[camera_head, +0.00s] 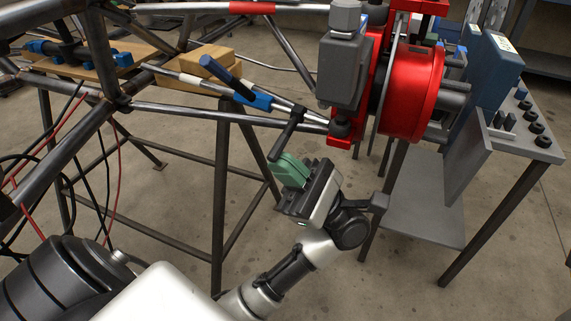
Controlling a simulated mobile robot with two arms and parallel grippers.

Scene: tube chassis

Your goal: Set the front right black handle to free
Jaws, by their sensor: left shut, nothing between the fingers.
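A black bar handle (286,134) slants down and left from the tube beside the red clamp unit. Its lower end is close to the green fingertips of my left gripper (290,169). I cannot tell whether they touch. My left gripper is shut with nothing between its fingers, below the handle and below the frame's horizontal tube. Another dark, blue-tinted handle (213,70) sticks up from a blue clamp further left. My right gripper is not in view.
The steel tube chassis (180,112) fills the left side. A red drum (410,90) and grey box (344,65) stand above right. A blue control cabinet (490,70) and its steel table (430,215) stand at the right. Bare floor lies below right.

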